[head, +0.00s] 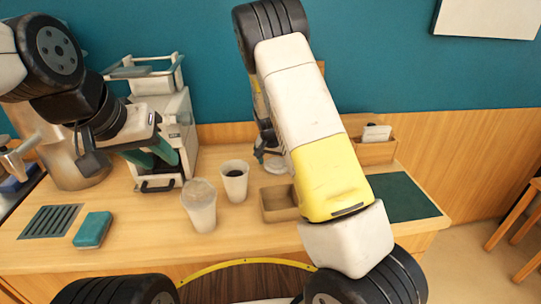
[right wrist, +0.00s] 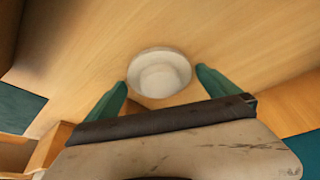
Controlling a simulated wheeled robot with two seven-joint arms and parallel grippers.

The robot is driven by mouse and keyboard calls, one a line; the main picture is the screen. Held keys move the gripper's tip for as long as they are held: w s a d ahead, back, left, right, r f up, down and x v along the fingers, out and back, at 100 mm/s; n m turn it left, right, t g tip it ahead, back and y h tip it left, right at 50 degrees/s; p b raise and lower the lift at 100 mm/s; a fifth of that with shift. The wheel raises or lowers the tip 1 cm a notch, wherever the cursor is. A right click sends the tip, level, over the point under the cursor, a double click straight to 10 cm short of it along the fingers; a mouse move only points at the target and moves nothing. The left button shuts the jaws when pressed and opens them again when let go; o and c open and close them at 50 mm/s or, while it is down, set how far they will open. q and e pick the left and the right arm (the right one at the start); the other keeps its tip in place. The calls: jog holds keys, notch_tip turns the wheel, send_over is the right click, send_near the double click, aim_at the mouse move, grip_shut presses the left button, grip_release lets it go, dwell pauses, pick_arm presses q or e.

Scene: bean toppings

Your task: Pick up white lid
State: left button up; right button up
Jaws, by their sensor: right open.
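The white lid (right wrist: 159,74) is round, with a raised middle. In the right wrist view it lies on the wooden counter, just beyond and between my right gripper's fingertips. My right gripper (right wrist: 162,80) is open, with one green finger on each side and nothing held.
A clear cup (head: 200,207) and a cup with dark contents (head: 235,183) stand mid-counter. Beside them are a wooden box (head: 279,203) and a dark green mat (head: 402,197). A teal sponge (head: 93,230) and a drain grate (head: 50,222) are at the left. A wooden holder (head: 375,152) stands at the back.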

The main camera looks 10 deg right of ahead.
jog(key=c, duration=1.1)
jog(key=shift+r, duration=0.1)
